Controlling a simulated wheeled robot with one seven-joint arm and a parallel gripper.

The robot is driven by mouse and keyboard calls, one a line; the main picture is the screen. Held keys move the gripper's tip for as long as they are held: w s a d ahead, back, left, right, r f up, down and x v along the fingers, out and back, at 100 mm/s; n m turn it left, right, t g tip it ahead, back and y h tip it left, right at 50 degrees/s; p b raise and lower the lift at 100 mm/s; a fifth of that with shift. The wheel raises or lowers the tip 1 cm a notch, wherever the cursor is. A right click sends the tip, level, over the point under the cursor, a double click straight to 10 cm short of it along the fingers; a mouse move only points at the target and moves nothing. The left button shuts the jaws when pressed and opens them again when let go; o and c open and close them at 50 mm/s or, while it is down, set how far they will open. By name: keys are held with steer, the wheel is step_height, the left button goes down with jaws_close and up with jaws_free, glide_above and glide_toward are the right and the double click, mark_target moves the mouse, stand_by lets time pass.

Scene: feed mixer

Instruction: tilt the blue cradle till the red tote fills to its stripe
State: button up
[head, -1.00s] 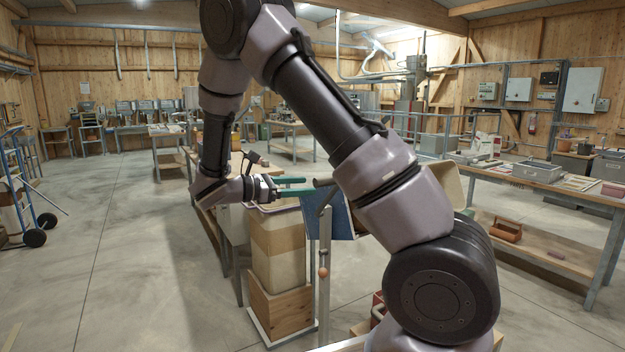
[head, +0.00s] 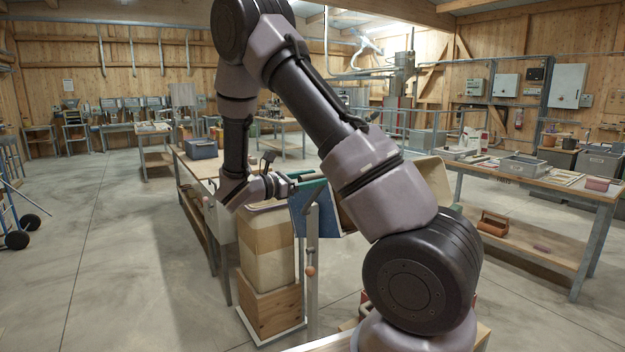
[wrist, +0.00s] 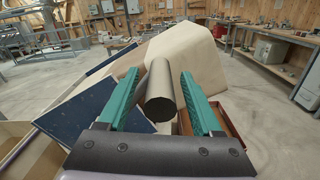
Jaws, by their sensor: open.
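The blue cradle (head: 328,218) stands tilted behind my forearm in the head view. Its blue panel also shows at left in the wrist view (wrist: 85,108). A large beige container (wrist: 185,52) lies tilted beside the panel; part of it shows behind my arm in the head view (head: 432,172). My gripper (head: 303,181) is open at the cradle's upper left. In the wrist view its green fingers (wrist: 162,98) stand either side of a grey round bar (wrist: 160,92), with gaps visible.
A tall pale bin (head: 267,245) on a wooden block (head: 270,308) stands left of a grey post (head: 312,270). A workbench (head: 540,178) with trays is at right. A long table (head: 200,166) runs behind my gripper. The floor at left is open.

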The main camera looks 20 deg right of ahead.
steer(key=shift+d, duration=0.1)
jaws_close()
stand_by(1.4)
